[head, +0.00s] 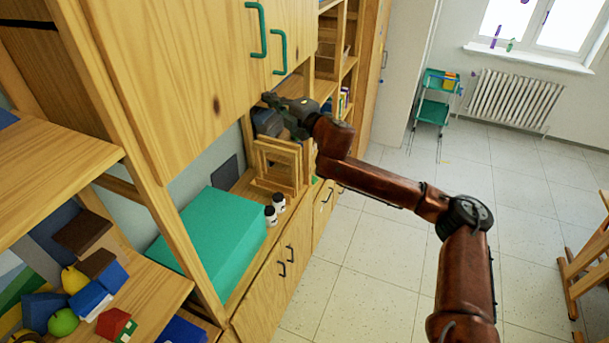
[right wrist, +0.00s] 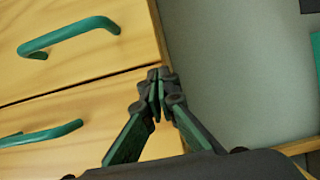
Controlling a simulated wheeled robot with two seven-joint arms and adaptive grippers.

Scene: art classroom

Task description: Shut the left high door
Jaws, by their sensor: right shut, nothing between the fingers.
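The left high door (head: 175,75) is a large light-wood panel with a teal bar handle (head: 257,32). In the right wrist view only a thin seam parts the two doors; the left door's handle (right wrist: 42,133) is the lower one. My right gripper (head: 268,98) is shut and empty, near the doors' lower edge and below the handles. Its fingertips (right wrist: 157,88) overlap that edge in the right wrist view; contact cannot be told. My left gripper is out of view.
Open shelves with coloured blocks (head: 90,297) stand at the left. The tiled floor (head: 375,265) is clear; a wooden easel (head: 585,265) stands at the right.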

